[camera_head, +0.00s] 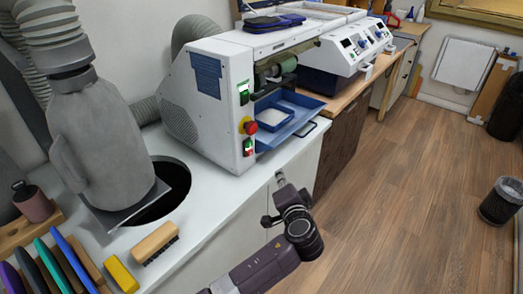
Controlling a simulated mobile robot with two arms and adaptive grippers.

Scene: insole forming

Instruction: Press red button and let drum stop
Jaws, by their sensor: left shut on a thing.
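The red button (251,128) sits on a yellow base on the front panel of the white machine (213,125). The drum (287,66), a greenish roller, is partly visible in the opening above the blue tray; this single frame does not show whether it turns. My left gripper (280,177) points up at the front edge of the white counter, below and right of the red button and apart from it. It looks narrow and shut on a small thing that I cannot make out. My right gripper is not in view.
Green switches (243,92) sit above and below the button. A blue tray (287,125) juts out beside it. A grey hose nozzle (100,140) stands over a round hole at left. A brush (155,243) lies on the counter (215,195).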

